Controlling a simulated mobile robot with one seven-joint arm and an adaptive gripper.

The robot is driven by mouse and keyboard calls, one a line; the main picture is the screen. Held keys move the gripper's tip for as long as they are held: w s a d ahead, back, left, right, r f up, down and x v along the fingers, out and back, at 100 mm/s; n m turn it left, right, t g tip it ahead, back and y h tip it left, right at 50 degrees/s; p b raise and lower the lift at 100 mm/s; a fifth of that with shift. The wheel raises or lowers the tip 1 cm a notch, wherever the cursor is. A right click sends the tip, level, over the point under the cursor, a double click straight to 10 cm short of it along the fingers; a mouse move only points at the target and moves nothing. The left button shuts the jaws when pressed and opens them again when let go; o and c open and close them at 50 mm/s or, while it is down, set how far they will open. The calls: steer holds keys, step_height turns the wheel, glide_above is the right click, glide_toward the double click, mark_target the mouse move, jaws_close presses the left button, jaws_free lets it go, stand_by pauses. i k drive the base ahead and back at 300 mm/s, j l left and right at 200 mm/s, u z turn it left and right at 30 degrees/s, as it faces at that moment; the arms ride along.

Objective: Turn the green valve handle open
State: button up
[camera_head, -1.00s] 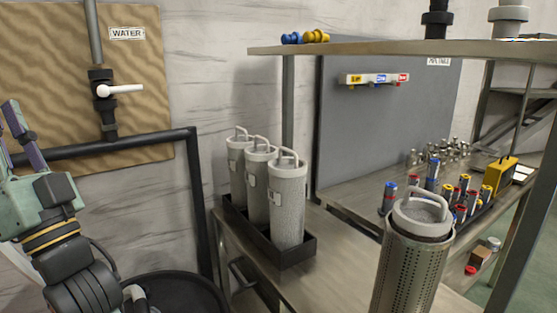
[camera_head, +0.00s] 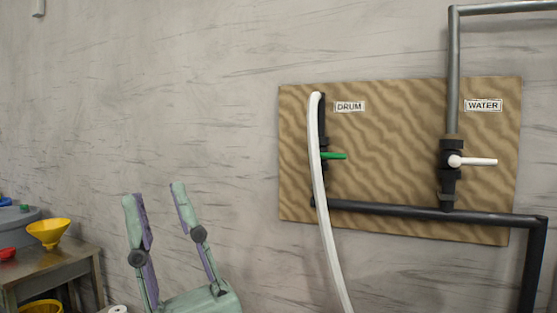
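The green valve handle (camera_head: 334,156) points sideways to the right from a dark vertical pipe, on a wavy brown board (camera_head: 400,120) fixed to the wall. A DRUM label (camera_head: 350,107) sits just above and right of it. A white hose (camera_head: 319,170) runs down in front of this pipe and hides most of the valve body. My gripper (camera_head: 158,192) is at the lower middle left, fingers pointing up and spread apart, with nothing between them. In the picture it is well left of and below the green handle, apart from it.
A second valve with a white handle (camera_head: 475,161), also sideways, is on the right under a WATER label (camera_head: 483,105). A dark pipe (camera_head: 430,211) runs along the board's bottom. A table (camera_head: 60,270) with a yellow funnel (camera_head: 48,232) is at far left. The wall between is bare.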

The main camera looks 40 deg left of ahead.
mark_target(323, 155)
steer(key=u, duration=0.95)
steer(key=i+j+z, duration=0.3)
steer(key=i+j, duration=0.3)
steer(key=i, duration=0.05)
